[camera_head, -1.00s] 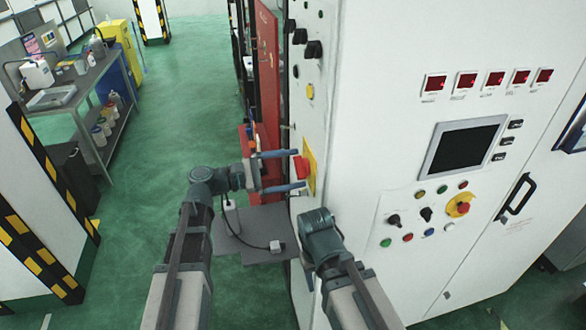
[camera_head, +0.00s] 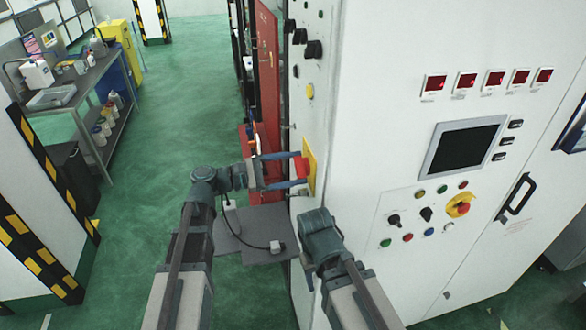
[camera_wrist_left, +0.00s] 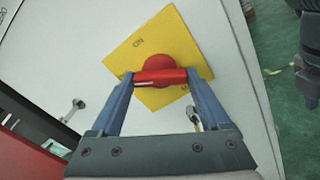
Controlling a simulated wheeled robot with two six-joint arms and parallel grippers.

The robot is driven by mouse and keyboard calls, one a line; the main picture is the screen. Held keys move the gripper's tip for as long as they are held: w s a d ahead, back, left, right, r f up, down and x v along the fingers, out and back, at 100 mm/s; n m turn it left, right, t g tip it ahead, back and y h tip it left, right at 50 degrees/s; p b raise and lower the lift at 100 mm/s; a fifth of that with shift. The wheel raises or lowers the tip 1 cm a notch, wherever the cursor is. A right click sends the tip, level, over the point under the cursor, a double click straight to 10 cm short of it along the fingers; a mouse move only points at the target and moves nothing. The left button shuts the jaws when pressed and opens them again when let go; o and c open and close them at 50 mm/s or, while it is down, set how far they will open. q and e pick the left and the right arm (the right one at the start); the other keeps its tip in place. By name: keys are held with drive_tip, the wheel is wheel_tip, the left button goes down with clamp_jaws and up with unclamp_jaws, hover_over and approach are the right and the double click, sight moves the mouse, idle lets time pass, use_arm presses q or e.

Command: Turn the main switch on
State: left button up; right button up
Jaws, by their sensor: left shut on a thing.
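The main switch is a red rotary handle (camera_head: 301,167) on a yellow plate (camera_head: 311,166), on the narrow left side of the white cabinet. In the left wrist view, the red handle (camera_wrist_left: 160,76) lies crosswise between the fingers, and the yellow plate (camera_wrist_left: 150,45) behind it bears the word ON near its upper part. My left gripper (camera_head: 296,170) is shut on the handle, one blue finger at each end; it also shows in the left wrist view (camera_wrist_left: 158,80). My right arm is folded in front of the cabinet, and its gripper is not seen.
The white cabinet (camera_head: 375,90) carries a dark screen (camera_head: 464,147), several buttons, and another red knob on yellow (camera_head: 460,205). Black knobs (camera_head: 312,49) sit above the main switch. A red panel (camera_head: 267,80) stands behind my left gripper.

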use_arm(q)
drive_tip(key=shift+m, duration=0.4)
drive_tip(key=m, duration=0.5)
drive_tip(key=shift+m, duration=0.4)
drive_tip(key=m, duration=0.5)
drive_tip(key=shift+m, duration=0.3)
drive_tip(key=o, duration=1.2)
drive_tip(key=v, duration=1.4)
drive_tip(key=shift+d, duration=0.1)
